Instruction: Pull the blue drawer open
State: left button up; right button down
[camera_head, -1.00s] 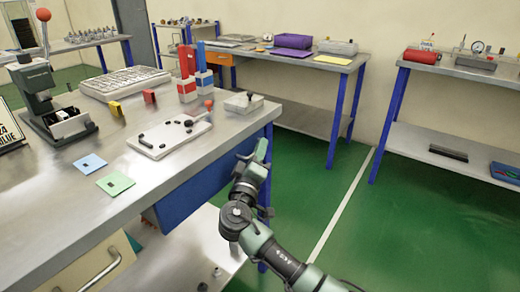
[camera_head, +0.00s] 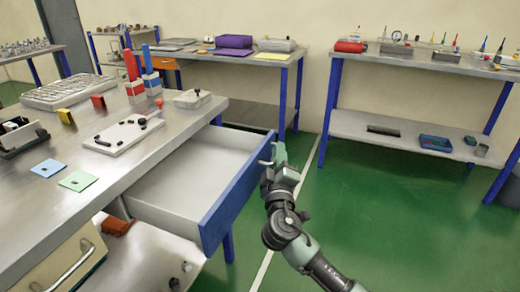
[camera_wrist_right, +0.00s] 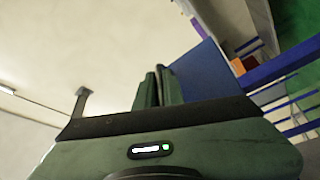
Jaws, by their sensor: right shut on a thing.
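The blue drawer (camera_head: 235,195) stands well out from under the left workbench, and its pale inside (camera_head: 180,190) shows empty. Its blue front faces right. My right gripper (camera_head: 270,154) is at the outer face of the blue front, near its far end, shut on the drawer's handle. The handle is mostly hidden by the fingers. In the right wrist view, the green fingers (camera_wrist_right: 160,88) are close together beside the blue drawer front (camera_wrist_right: 206,78). My left gripper is not in view.
The workbench (camera_head: 130,180) carries a white board (camera_head: 125,135), coloured plates and red and blue towers. Below is a beige drawer (camera_head: 70,265) with a metal handle. Green floor (camera_head: 370,230) is clear to the right. Other benches stand along the wall.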

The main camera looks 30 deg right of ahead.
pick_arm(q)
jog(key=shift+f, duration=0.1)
pick_arm(e)
jog(key=shift+s+d, duration=0.45)
jog(key=shift+s, duration=0.1)
jog(key=c, duration=1.8)
grip_release()
pick_arm(q)
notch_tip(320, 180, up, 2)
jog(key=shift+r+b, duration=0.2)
jog(key=shift+b, duration=0.1)
pick_arm(e)
jog(key=v, duration=0.7)
jog(key=shift+s+a, duration=0.25)
jog(key=shift+s, duration=0.05)
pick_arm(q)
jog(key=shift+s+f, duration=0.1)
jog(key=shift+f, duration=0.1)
pick_arm(e)
jog(key=shift+f, duration=0.2)
